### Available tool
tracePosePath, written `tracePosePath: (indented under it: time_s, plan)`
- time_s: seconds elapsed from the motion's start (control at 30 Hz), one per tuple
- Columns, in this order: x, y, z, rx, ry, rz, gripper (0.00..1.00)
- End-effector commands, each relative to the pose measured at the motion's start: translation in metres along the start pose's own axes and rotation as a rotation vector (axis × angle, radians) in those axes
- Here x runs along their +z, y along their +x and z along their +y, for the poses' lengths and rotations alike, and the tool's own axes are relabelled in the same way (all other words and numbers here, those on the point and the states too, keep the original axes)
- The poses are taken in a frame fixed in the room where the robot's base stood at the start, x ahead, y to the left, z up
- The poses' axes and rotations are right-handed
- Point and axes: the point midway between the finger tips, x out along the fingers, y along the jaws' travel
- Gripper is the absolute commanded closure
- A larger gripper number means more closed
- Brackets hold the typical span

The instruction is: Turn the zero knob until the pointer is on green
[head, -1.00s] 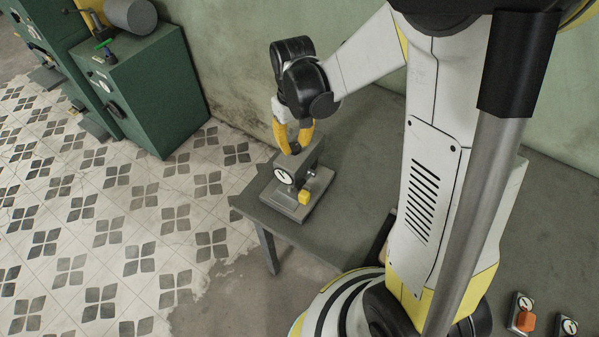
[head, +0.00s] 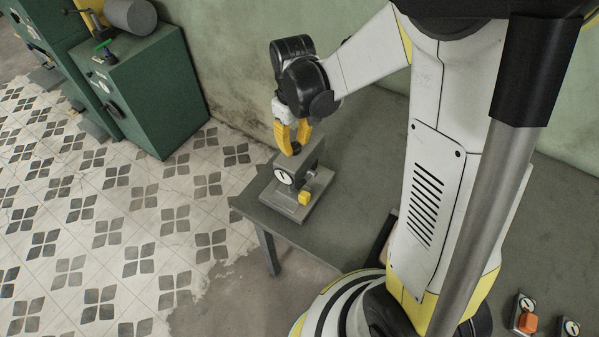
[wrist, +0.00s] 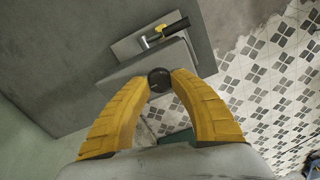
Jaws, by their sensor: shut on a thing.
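A grey device stands on the table, with a white round dial (head: 284,176) on its front. The dial has a dark pointer; it is too small to tell which colour it is on. The dark round knob (head: 296,148) sits on top of the device, and I take it to be the zero knob. My gripper (head: 294,145) is above the device, pointing down, its yellow fingers shut on the knob. In the wrist view, the knob (wrist: 160,80) shows between the fingertips of my gripper (wrist: 161,83). The dial face is hidden in that view.
Two small dial boxes, one with an orange part (head: 527,322), are at the lower right. Green cabinets (head: 150,95) stand at the left.

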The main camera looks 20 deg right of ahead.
Motion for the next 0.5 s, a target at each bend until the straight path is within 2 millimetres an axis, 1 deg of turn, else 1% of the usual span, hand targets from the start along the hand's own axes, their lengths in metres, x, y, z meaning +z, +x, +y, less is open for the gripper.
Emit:
tracePosePath:
  time_s: [0.1, 0.2, 0.3, 0.5]
  plan:
    - [0.0002, 0.0015, 0.0, 0.0, -0.12, 0.0, 0.94]
    - [0.0002, 0.0012, 0.0, 0.0, -0.197, 0.0, 0.94]
    - [0.0002, 0.0008, 0.0, 0.0, -0.227, 0.0, 0.94]
    - [0.0002, 0.0005, 0.0, 0.0, -0.227, 0.0, 0.94]
